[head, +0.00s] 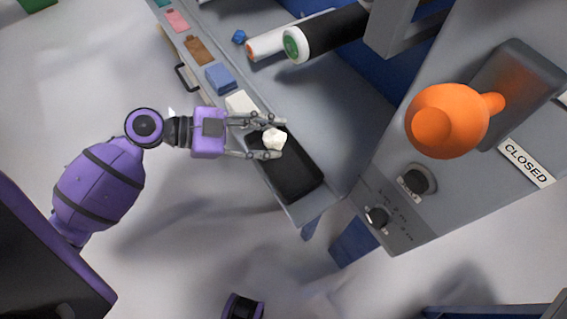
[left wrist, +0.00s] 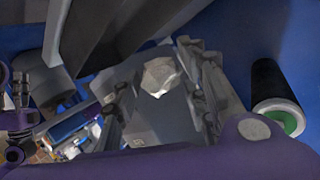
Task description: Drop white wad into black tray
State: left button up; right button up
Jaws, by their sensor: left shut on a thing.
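The white wad (head: 274,139) is a small crumpled, faceted lump. It sits between the fingertips of my left gripper (head: 268,138), which is shut on it. In the head view the wad and fingertips overlap the upper part of the black tray (head: 297,178), a dark rectangular tray at the near end of the grey shelf. How high they are above the tray I cannot tell. In the left wrist view the wad (left wrist: 159,76) shows between the two fingers (left wrist: 160,90).
Beyond the tray, a white block (head: 239,102), a blue block (head: 220,77) and a brown piece (head: 199,50) line the shelf. Rollers with black (head: 335,32) and white bodies lie further back. An orange object (head: 448,120) stands on the grey machine panel at right, beside a CLOSED sign (head: 526,162).

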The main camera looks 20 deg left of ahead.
jog(key=shift+s, duration=0.1)
pick_arm(q)
jog(key=o, duration=0.9)
jog(key=v, duration=1.2)
pick_arm(e)
jog(key=shift+w, duration=0.25)
